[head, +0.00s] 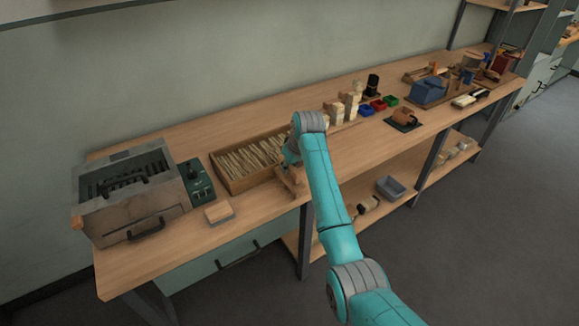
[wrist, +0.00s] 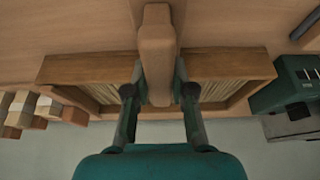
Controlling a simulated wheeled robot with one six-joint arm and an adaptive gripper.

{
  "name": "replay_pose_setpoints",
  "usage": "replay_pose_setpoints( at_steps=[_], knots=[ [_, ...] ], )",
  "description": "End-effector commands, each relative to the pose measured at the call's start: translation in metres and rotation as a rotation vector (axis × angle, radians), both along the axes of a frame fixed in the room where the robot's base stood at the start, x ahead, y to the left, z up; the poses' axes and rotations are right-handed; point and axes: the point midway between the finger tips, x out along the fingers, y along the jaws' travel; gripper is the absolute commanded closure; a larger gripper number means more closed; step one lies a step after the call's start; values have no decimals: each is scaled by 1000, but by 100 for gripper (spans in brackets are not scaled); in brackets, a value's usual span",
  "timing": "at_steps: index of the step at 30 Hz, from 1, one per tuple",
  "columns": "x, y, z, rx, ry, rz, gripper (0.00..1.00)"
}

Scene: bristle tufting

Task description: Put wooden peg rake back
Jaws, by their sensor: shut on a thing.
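The wooden peg rake (wrist: 157,45) is between my gripper's fingers in the wrist view, its rounded wooden bar pointing toward the camera. My gripper (wrist: 159,92) is shut on it, one finger on each side. In the head view the rake (head: 291,184) shows as a small brown piece below my wrist, at the right end of the wooden tray and near the bench's front edge. My gripper's fingers are mostly hidden there by the arm. I cannot tell whether the rake touches the bench.
A wooden tray (head: 232,186) of pale bristle strips lies beside the rake. A grey machine (head: 130,195) with a green control box (head: 197,183) stands left. A small block (head: 218,213) lies in front. Wooden blocks (head: 335,110) and coloured bins (head: 377,106) stand farther right.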

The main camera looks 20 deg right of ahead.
Motion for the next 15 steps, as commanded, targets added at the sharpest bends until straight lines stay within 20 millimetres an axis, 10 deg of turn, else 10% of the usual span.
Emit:
replay_pose_setpoints(
  at_steps=[4, 5, 7, 15],
  knots=[
    [0, 0, -3, 0, 0, 0, 100],
    [0, 0, -3, 0, 0, 0, 69],
    [0, 0, -3, 0, 1, 0, 51],
    [0, 0, -2, 0, 0, 0, 51]
  ],
)
